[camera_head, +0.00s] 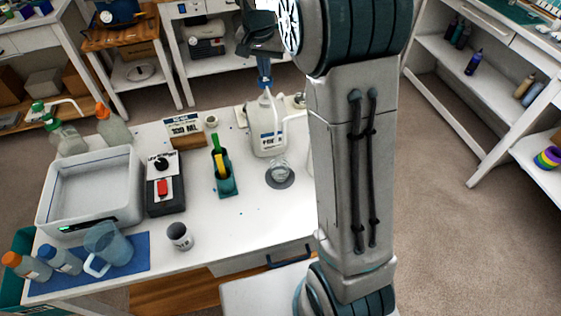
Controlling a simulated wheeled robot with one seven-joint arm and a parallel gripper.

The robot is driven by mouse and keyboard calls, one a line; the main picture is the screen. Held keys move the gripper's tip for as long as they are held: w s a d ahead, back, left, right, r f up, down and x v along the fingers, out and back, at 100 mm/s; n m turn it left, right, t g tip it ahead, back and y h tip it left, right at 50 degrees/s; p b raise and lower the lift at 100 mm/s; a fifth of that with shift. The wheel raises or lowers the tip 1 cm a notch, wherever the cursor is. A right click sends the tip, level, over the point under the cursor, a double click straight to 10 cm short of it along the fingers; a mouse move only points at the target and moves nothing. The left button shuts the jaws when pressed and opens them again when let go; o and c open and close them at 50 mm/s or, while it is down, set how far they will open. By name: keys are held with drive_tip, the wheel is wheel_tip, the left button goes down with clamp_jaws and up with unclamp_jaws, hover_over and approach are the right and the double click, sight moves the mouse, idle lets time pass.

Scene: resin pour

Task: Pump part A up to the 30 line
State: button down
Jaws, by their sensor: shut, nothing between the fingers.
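A white jug (268,138) with a dark-edged label, partly legible as "PA…", stands at the back of the white table. A pale spout reaches right and down from its top. A small clear cup (279,168) sits on a round grey disc (283,183) just in front of the jug. Its fill level and line marks are too small to read. My gripper (264,82) points down right above the jug's top, with its fingers shut and empty. Whether it touches the pump head cannot be told. My arm hides the area right of the jug.
A white tub (92,205), a black box with a red switch (164,187), a teal holder with tools (227,182) and a small sign (186,127) stand left. A grey cup (179,236) and a blue jug (110,245) are nearer the front. The table's front middle is clear.

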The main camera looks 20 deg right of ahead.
sight(265, 80)
drive_tip(key=shift+f+b, duration=1.45)
drive_tip(key=shift+f, duration=0.6)
drive_tip(key=shift+r+p, duration=1.55)
drive_tip(key=shift+r, duration=0.5)
drive_tip(key=shift+f+b, duration=1.05)
drive_tip(key=shift+f, duration=0.45)
drive_tip(key=shift+r+p, duration=1.1)
drive_tip(key=shift+r, duration=0.4)
drive_tip(key=shift+f+b, duration=0.35)
drive_tip(key=shift+f, duration=0.15)
drive_tip(key=shift+r+p, duration=0.4)
drive_tip(key=shift+r, duration=0.15)
wheel_tip(265, 80, up, 6)
drive_tip(key=p, duration=0.4)
drive_tip(key=shift+p, duration=0.3)
